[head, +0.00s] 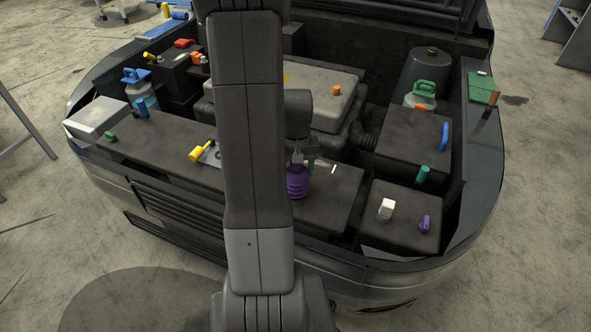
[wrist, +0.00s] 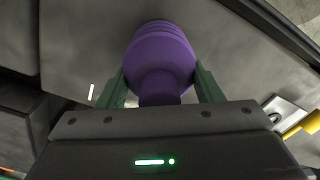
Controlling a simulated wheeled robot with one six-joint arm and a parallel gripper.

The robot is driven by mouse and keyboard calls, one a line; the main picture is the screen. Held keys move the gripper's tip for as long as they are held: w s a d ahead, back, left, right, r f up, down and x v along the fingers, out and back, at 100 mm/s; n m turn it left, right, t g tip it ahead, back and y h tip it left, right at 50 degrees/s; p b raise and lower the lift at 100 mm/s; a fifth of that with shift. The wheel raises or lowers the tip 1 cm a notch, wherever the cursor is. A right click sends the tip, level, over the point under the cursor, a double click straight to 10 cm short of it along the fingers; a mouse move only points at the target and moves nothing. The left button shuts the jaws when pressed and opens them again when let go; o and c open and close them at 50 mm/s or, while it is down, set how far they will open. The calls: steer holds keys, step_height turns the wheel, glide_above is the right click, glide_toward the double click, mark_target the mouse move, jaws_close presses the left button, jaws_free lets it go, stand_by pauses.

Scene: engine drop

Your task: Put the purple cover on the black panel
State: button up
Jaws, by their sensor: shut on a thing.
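The purple cover (head: 298,184), a ribbed round piece with a narrower neck, is held by my gripper (head: 300,163) over the right part of the long black panel (head: 333,203). In the wrist view the cover (wrist: 160,55) sits between the two green fingers of my gripper (wrist: 160,80), its wide ribbed end away from the gripper. The grey panel surface (wrist: 85,45) lies behind it. I cannot tell whether the cover touches the panel. My arm hides part of the panel in the head view.
A yellow-handled part (head: 202,151) lies on the panel left of my arm. A box (head: 400,230) at right carries a white clip (head: 386,210) and a small purple lever (head: 425,224). A grey engine block (head: 325,100) stands behind. The panel around the cover is mostly clear.

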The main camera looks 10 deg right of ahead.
steer(key=shift+f, duration=0.2)
steer(key=shift+f, duration=0.2)
steer(key=o, duration=1)
steer(key=shift+r, duration=0.1)
step_height(320, 180, up, 12)
steer(key=shift+r, duration=0.15)
